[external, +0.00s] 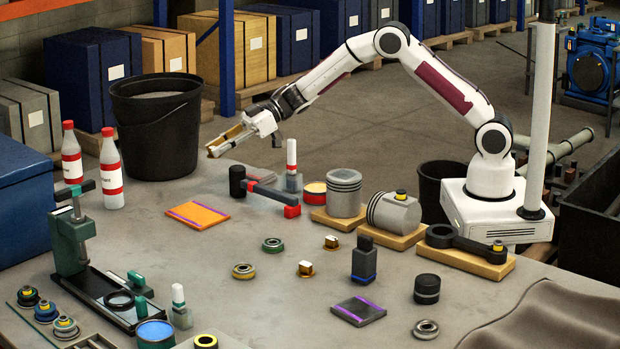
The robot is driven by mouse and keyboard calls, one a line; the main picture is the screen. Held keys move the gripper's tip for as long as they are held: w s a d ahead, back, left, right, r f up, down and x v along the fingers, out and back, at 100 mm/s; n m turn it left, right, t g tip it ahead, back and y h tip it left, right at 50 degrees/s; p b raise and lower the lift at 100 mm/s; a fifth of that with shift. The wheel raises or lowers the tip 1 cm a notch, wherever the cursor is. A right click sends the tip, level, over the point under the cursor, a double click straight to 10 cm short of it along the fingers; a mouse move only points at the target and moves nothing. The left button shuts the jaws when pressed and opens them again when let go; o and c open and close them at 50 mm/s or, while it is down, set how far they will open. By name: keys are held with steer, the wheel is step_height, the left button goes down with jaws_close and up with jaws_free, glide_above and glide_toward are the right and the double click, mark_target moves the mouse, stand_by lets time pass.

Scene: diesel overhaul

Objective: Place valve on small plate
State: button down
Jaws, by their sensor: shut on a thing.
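My gripper (213,151) is at the upper left, raised over the far edge of the table beside the black bucket. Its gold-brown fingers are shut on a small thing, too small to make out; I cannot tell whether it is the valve. Two small flat plates lie on the table: an orange plate (198,215) with purple edge stripes, nearer my gripper, and a dark grey plate (358,311) with purple stripes at the front. Both look empty.
The black bucket (156,130) stands left of my gripper, with two red-capped bottles (111,175) beside it. A hammer (264,190), pistons (344,192) on wooden blocks and a connecting rod (466,243) stand at the back. Bearing rings (244,271) and small brass pieces (305,268) lie mid-table.

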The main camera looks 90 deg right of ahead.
steer(key=s+a+r+n+g+y, duration=0.1)
steer(key=s+a+r+n+y, duration=0.15)
steer(key=a, duration=1.15)
steer(key=s+a+r+n+g+y, duration=0.1)
steer(key=s+a, duration=0.2)
steer(key=a, duration=1.1)
steer(key=s+a+r+n+g+y, duration=0.1)
steer(key=s+a, duration=0.1)
steer(key=a, duration=1.2)
steer(key=s+a+r+n+g, duration=0.1)
steer(key=s+a+r, duration=0.1)
steer(key=s+a, duration=2.5)
steer(key=d+f+m+t, duration=0.1)
steer(key=d+f, duration=0.2)
steer(key=f, duration=0.2)
steer(key=shift+w+d+f, duration=0.15)
steer(key=shift+w+d, duration=0.1)
steer(key=shift+m+h, duration=0.25)
